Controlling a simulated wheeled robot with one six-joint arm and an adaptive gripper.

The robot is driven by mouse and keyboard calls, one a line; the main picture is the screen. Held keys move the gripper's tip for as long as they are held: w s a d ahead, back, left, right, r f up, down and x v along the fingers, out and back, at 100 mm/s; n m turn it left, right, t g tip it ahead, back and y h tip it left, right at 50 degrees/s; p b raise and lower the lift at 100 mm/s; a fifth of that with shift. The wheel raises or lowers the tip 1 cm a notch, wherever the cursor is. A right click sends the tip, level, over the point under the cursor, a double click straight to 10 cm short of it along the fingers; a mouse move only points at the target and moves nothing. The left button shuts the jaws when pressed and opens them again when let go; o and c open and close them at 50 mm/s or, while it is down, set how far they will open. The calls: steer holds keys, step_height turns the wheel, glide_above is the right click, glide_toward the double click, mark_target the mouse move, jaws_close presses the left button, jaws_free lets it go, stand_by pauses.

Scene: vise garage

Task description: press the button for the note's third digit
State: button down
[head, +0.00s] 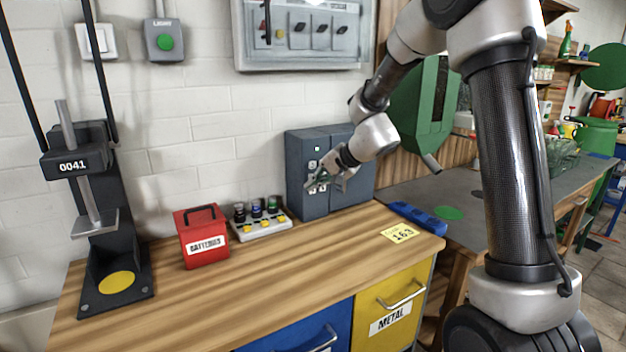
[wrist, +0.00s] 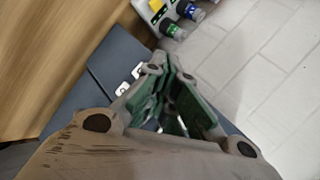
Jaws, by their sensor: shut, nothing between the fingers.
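A yellow note (head: 399,233) lies on the wooden bench near its right front corner; its number appears to read 163. A dark blue-grey box (head: 305,150) stands at the back of the bench with a column of small white buttons (head: 312,163) on its front. My gripper (head: 314,186) is shut and empty in front of the lower buttons, partly covering them. In the wrist view the gripper (wrist: 174,75) points toward the box, and two white buttons (wrist: 137,71) show beside the fingers. Their digits are too small to read, and I cannot tell whether the fingertips touch a button.
A red batteries box (head: 202,236) and a grey unit with coloured parts (head: 262,225) stand left of the blue-grey box. A black press (head: 105,215) is at far left. A blue object (head: 418,217) lies right of the note. The bench front is clear.

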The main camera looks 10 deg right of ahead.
stand_by(0.3)
steer(key=shift+s+d, duration=0.3)
steer(key=shift+s, duration=0.5)
steer(key=shift+s+d, duration=0.25)
steer(key=shift+s, duration=0.55)
steer(key=shift+s+d, duration=0.25)
steer(key=shift+s, duration=0.55)
steer(key=shift+s+d, duration=0.25)
steer(key=shift+s, duration=0.55)
